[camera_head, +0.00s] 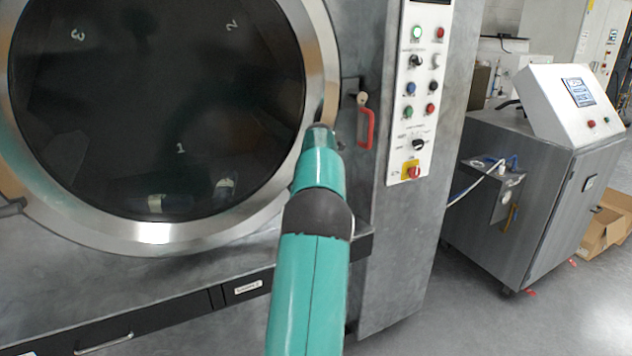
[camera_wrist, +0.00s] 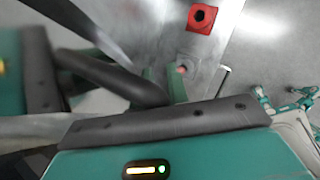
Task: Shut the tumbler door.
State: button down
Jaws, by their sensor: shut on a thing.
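The tumbler door (camera_head: 311,75) is a large round door with a broad steel ring and dark glass. It fills the left of the head view, close to the machine front; whether its far edge touches the frame is hard to tell. My arm reaches up to the ring's right edge, and its end (camera_head: 320,136) hides the fingertips there. In the wrist view my gripper (camera_wrist: 108,88) has black pads shut on a dark rounded bar (camera_wrist: 125,82). I cannot tell from this view which part of the door the bar is.
A red latch handle (camera_head: 367,125) is on the frame just right of the door. A white control panel (camera_head: 424,75) with buttons stands right of it. A drawer (camera_head: 210,310) lies below. A steel cabinet (camera_head: 520,185) stands farther right, with clear floor in front.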

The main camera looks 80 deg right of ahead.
jog(key=shift+w+r, duration=0.2)
jog(key=shift+w, duration=0.3)
jog(key=shift+w+r, duration=0.2)
jog(key=shift+w, duration=0.3)
jog(key=c, duration=1.6)
grip_release()
jog(key=shift+c, duration=0.2)
jog(key=shift+r, duration=0.1)
jog(key=s+v, duration=0.2)
jog(key=v, duration=1.1)
jog(key=shift+a, duration=0.15)
jog(key=shift+w, duration=0.1)
